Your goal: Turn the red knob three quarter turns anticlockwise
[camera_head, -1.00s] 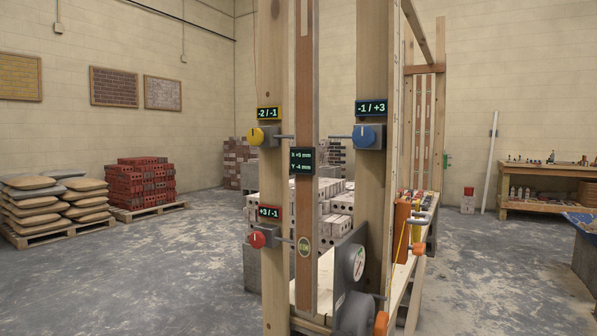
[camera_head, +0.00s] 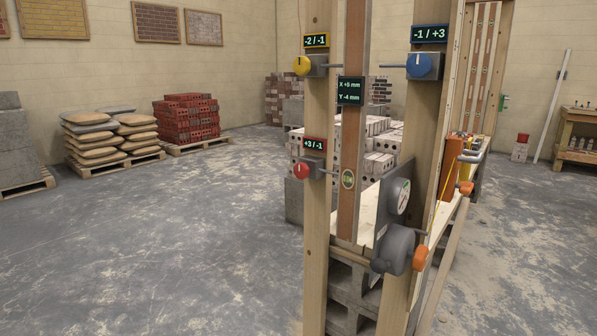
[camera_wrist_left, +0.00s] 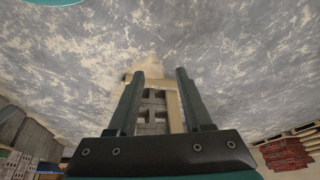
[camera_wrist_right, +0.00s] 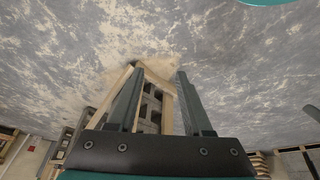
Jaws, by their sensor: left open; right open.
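The red knob (camera_head: 301,170) sits on a small grey block on the left wooden post in the head view, below a display (camera_head: 314,145) reading "+3 / -1". A white pointer mark on its face stands about upright. Neither gripper shows in the head view. In the left wrist view my left gripper (camera_wrist_left: 158,75) has its fingers apart and empty. In the right wrist view my right gripper (camera_wrist_right: 158,76) also has its fingers apart and empty. Both are clear of the red knob, and the wooden frame with blocks shows beyond the fingers.
A yellow knob (camera_head: 302,65) is higher on the same post, and a blue knob (camera_head: 420,65) is on the right post. A centre display (camera_head: 350,91) reads X +5 mm, Y -4 mm. A dial gauge (camera_head: 397,196) sits low right. Open floor (camera_head: 190,230) lies left.

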